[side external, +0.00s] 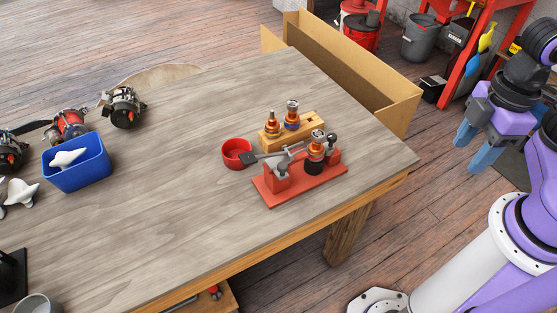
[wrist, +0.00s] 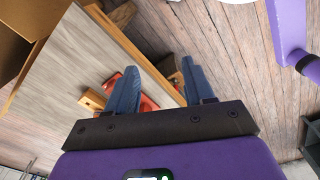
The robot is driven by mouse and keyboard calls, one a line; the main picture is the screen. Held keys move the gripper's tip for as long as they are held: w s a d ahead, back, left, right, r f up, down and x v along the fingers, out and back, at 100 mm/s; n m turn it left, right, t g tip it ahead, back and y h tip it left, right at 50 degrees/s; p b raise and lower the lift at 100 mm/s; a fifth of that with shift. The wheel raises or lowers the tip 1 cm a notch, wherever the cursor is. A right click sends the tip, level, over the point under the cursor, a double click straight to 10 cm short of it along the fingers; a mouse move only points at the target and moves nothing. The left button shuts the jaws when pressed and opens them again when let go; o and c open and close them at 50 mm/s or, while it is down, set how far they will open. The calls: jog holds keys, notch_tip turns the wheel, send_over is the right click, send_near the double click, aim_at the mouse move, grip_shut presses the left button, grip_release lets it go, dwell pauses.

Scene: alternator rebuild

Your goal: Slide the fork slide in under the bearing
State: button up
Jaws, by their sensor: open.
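The red press fixture (side external: 305,183) stands near the table's right corner. My gripper (side external: 469,154) is open and empty, off the table's right side. In the wrist view its blue fingers (wrist: 158,78) partly hide the red fixture (wrist: 147,104).
A wooden block (side external: 302,132) with two upright rotors stands behind the fixture. A red cup (side external: 237,153) is left of it, near the dark end. A blue bin (side external: 78,172) and alternators (side external: 122,107) lie far left. A cardboard box (side external: 357,75) stands behind the table. The table's middle is clear.

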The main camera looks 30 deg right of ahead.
jog(key=shift+c, duration=0.3)
notch_tip(320, 180, up, 4)
jog(key=m+g, duration=0.5)
jog(key=m, duration=1)
send_over(283, 165)
jog(key=w+d, duration=0.2)
jog(key=w, duration=0.5)
jog(key=shift+t+y, duration=0.3)
jog(key=x, duration=1.7)
jog(key=shift+s+a+f, duration=0.1)
jog(key=shift+a+f, duration=0.15)
